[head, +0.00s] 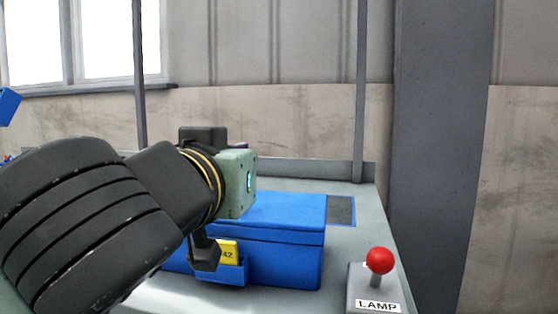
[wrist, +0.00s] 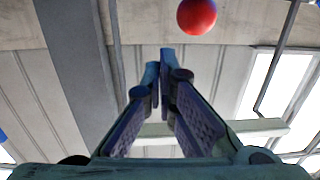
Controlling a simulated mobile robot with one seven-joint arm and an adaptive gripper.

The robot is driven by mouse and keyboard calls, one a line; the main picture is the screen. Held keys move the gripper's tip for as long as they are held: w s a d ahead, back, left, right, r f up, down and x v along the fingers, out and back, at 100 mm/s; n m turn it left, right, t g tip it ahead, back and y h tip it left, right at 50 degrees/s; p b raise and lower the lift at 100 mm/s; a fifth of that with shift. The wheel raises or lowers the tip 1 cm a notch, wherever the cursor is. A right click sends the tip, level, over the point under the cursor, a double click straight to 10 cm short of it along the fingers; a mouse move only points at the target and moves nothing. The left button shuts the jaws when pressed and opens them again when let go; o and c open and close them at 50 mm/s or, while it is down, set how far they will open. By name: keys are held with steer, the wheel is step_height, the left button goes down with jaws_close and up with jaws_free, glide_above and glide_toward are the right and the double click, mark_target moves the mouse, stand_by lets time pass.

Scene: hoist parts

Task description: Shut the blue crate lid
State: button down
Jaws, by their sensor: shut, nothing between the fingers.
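The blue crate (head: 290,262) stands on the grey bench in the head view. Its blue lid (head: 285,210) lies flat on top, with a thin seam line between lid and body along the front. The left part of the crate and lid is hidden behind my arm. A yellow tag (head: 228,251) marked 42 sits in a blue holder on the crate's front. In the wrist view my gripper (wrist: 165,58) is shut, with nothing between the fingertips. The crate does not show in that view.
A lever with a red ball (head: 379,260) stands on a grey box labelled LAMP (head: 375,300), right of the crate. A red ball also shows in the wrist view (wrist: 197,14). A dark panel (head: 341,210) lies behind the crate. Thin grey posts (head: 361,100) rise at the back.

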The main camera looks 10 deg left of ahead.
mark_target(238, 241)
steer(key=shift+s+f+t+b, duration=0.55)
steer(key=shift+f+b, duration=0.45)
steer(key=shift+b, duration=0.55)
steer(key=shift+s+f+t+b, duration=0.45)
steer(key=shift+f+b, duration=0.55)
steer(key=shift+b, duration=0.5)
steer(key=shift+s+f+t+b, duration=0.55)
steer(key=shift+f+b, duration=0.45)
steer(key=shift+b, duration=0.55)
steer(key=shift+w+d+f, duration=0.1)
